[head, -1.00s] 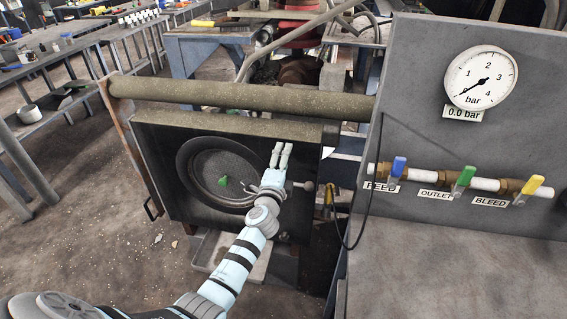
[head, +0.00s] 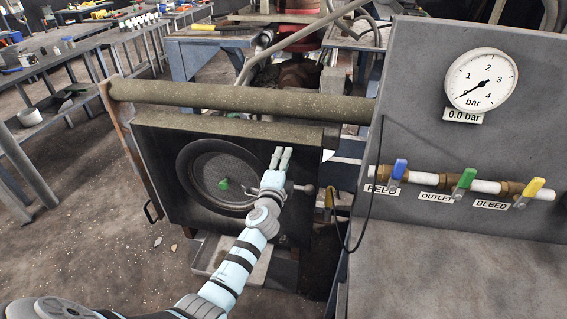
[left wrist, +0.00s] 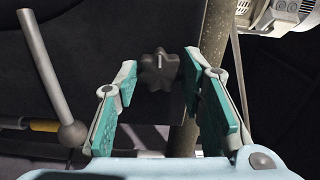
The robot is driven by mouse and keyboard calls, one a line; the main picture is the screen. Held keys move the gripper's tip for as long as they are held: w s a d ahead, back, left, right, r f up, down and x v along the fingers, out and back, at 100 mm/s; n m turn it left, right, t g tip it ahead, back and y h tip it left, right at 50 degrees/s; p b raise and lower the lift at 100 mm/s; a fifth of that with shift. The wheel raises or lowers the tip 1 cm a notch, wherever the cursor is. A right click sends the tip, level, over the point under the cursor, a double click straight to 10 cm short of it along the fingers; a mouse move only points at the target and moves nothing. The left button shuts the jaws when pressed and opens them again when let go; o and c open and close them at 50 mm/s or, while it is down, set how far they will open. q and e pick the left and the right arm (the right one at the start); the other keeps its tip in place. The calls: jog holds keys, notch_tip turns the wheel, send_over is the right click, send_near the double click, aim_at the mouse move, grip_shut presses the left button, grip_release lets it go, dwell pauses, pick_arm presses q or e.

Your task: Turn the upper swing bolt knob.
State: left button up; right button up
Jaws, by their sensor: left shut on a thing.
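The upper swing bolt knob (left wrist: 158,70) is a dark, lobed knob with a pale line on its face. In the left wrist view it sits between the fingertips of my left gripper (left wrist: 160,66), whose teal pads lie on either side of it. In the head view my left gripper (head: 281,157) is at the right part of the dark square housing (head: 160,165) with the round door, and it hides the knob there. The left gripper is shut on the knob. The right gripper is not in view.
A lever with a ball end (left wrist: 72,133) stands close beside the left fingers. A thick horizontal pipe (head: 240,98) runs above the housing. On the right are a panel with a gauge (head: 481,79) reading 0.0 bar and blue, green and yellow valve handles. A cable hangs between.

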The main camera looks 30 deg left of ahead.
pick_arm(q)
jog(key=n+b, duration=1.1)
jog(key=n, duration=1.2)
jog(key=shift+f+b, duration=0.1)
jog(key=shift+b, duration=0.2)
jog(key=shift+n, duration=0.4)
jog(key=o, duration=1.1)
